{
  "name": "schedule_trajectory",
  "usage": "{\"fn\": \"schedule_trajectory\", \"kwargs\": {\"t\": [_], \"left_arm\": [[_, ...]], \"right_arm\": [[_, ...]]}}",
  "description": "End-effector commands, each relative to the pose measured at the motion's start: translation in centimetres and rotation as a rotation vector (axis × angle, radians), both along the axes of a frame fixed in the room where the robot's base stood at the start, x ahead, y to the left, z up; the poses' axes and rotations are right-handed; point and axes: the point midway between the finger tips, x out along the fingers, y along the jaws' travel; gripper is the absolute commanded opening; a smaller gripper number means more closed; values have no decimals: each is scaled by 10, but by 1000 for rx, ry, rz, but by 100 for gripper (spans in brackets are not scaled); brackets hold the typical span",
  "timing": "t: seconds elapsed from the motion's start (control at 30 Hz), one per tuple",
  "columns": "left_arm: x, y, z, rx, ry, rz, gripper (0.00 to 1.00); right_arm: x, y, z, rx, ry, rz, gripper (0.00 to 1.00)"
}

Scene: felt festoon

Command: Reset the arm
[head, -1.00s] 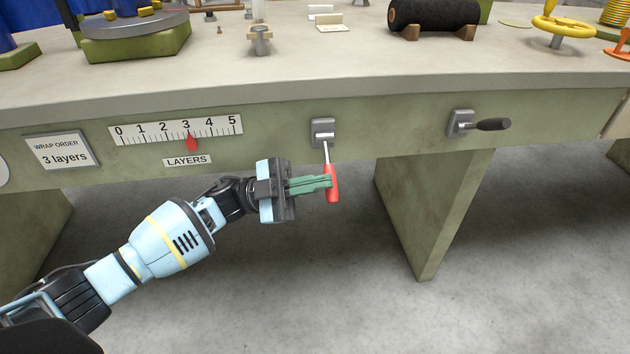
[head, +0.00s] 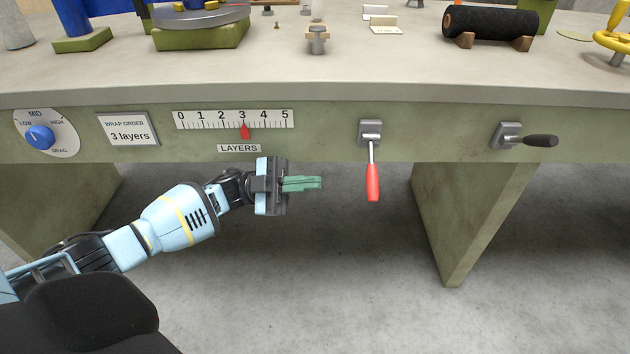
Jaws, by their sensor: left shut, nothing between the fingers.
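My left gripper (head: 304,184) is in front of the green bench front, below the layers scale. Its green fingers are shut with nothing between them and point right. The lever with the red handle (head: 373,182) hangs down from its grey mount, to the right of my left gripper and clear of its fingertips. My right gripper is not in the head view.
The layers scale (head: 235,119) has its red pointer at 3. The wrap order card (head: 128,129) reads 3 layers. A blue drag knob (head: 40,136) is at the left, and a black-handled lever (head: 540,141) at the right. A bench leg (head: 470,220) stands below.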

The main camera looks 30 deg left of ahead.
Motion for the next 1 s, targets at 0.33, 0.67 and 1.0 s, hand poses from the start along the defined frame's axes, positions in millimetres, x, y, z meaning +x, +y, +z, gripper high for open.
{"fn": "schedule_trajectory", "kwargs": {"t": [0.33,0.67,1.0], "left_arm": [[0,0,0,0,0,0,0],[-7,-13,-23,-30,57,51,0],[-64,-59,-140,-110,409,389,0]], "right_arm": [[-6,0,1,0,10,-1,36],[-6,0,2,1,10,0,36],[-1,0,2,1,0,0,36]]}}
